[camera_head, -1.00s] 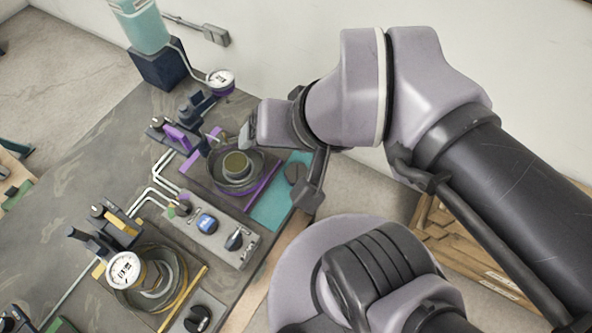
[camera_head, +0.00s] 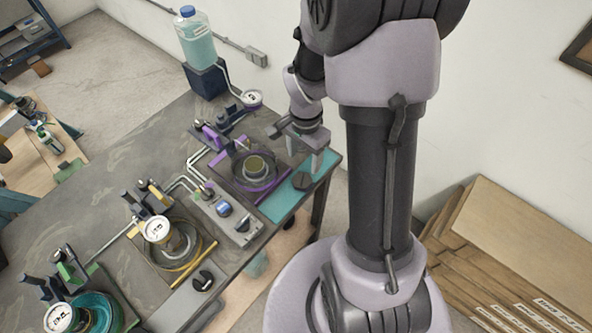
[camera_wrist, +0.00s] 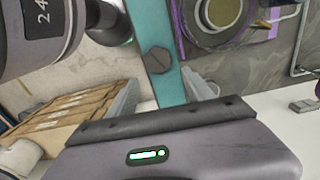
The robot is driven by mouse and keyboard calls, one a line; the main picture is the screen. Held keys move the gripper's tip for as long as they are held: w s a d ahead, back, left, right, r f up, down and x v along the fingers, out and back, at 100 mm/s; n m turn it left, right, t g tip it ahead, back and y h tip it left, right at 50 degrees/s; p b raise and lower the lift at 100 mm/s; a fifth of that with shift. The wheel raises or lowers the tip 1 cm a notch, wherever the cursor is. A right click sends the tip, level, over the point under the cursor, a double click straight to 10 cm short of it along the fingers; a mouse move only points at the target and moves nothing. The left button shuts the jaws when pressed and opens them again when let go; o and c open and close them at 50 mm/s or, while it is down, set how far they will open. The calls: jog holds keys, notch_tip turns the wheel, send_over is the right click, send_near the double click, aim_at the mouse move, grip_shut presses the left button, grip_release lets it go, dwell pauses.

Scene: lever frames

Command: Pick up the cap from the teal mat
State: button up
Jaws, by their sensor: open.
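My gripper (camera_head: 304,160) points down over the mat, open and empty, just above the cap. In the wrist view the fingers of my gripper (camera_wrist: 168,92) stand apart, with the cap ahead of the gap between them. No contact shows.
A purple-edged station with a round pot (camera_head: 256,167) stands left of the mat. A control panel (camera_head: 226,212) with knobs lies in front of it. A teal-liquid bottle (camera_head: 195,38) stands behind. Wooden boards (camera_head: 520,250) lie at right, off the table.

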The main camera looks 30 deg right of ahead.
aim_at(303, 179)
jog(key=f+b, duration=0.1)
jog(key=f, duration=0.3)
jog(key=f+b, duration=0.1)
jog(key=f, duration=0.4)
jog(key=shift+s+a, duration=0.15)
jog(key=shift+s, duration=0.05)
jog(key=shift+r, duration=0.15)
jog(key=shift+c, duration=0.4)
grip_shut()
